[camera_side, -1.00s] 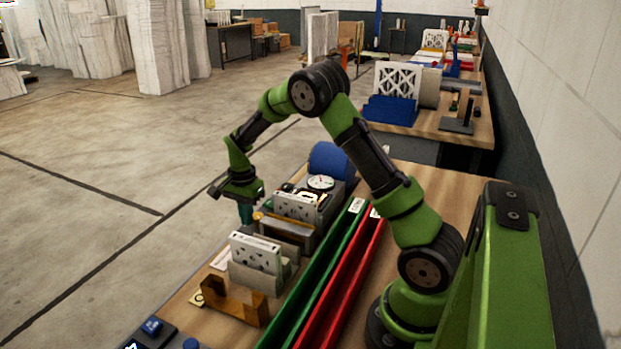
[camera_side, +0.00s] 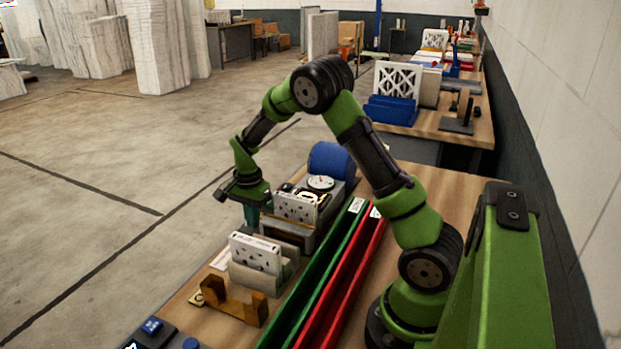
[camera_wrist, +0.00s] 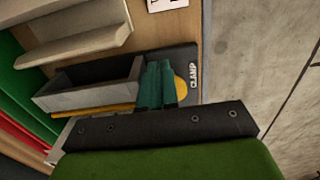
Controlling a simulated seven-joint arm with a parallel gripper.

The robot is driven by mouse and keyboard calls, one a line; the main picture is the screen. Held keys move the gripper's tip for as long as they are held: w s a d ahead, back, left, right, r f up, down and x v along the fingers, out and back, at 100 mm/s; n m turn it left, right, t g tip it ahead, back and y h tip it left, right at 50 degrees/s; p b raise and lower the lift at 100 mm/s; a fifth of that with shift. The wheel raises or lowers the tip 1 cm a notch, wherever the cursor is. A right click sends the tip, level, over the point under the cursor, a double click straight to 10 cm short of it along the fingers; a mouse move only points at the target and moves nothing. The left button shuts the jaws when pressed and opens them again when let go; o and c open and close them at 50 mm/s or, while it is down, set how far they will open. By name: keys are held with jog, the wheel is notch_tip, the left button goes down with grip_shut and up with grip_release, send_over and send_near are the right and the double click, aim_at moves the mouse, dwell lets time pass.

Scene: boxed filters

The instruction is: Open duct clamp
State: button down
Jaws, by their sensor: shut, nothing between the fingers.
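The duct clamp is a dark unit marked CLAMP (camera_wrist: 193,76), with a grey open-topped slot (camera_wrist: 85,95) and a yellow bar (camera_wrist: 105,111) along its side. A rounded yellow knob (camera_wrist: 181,90) shows at the labelled end. My gripper (camera_wrist: 156,85) has its teal fingers together and empty, right beside the knob and partly over it; I cannot tell whether they touch. In the side view my gripper (camera_side: 251,217) points down at the left end of the clamp unit (camera_side: 300,236) and hides the knob.
A white patterned filter (camera_side: 295,207), a gauge (camera_side: 320,182) and a blue cylinder (camera_side: 331,160) stand by the clamp. A boxed filter (camera_side: 255,252) sits in a holder in front. A brown bracket (camera_side: 235,302) is nearer. Green (camera_side: 318,275) and red (camera_side: 347,275) trays run alongside.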

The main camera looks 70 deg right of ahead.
notch_tip(320, 180, up, 6)
jog(key=shift+a, duration=0.2)
jog(key=shift+w, duration=0.1)
dwell(0.3)
jog(key=s+a+r+n+t+y, duration=0.1)
jog(key=s+a+r+n+t, duration=0.2)
jog(key=s+a+r+n, duration=0.4)
jog(key=s+a+r+n+t+y, duration=0.1)
jog(key=s+a+r+n+t, duration=0.3)
jog(key=s+a+r+n, duration=0.3)
jog(key=s+a+r, duration=0.1)
jog(key=s+a, duration=0.1)
jog(key=s, duration=0.3)
jog(key=shift+s+a, duration=0.25)
jog(key=shift+s, duration=0.1)
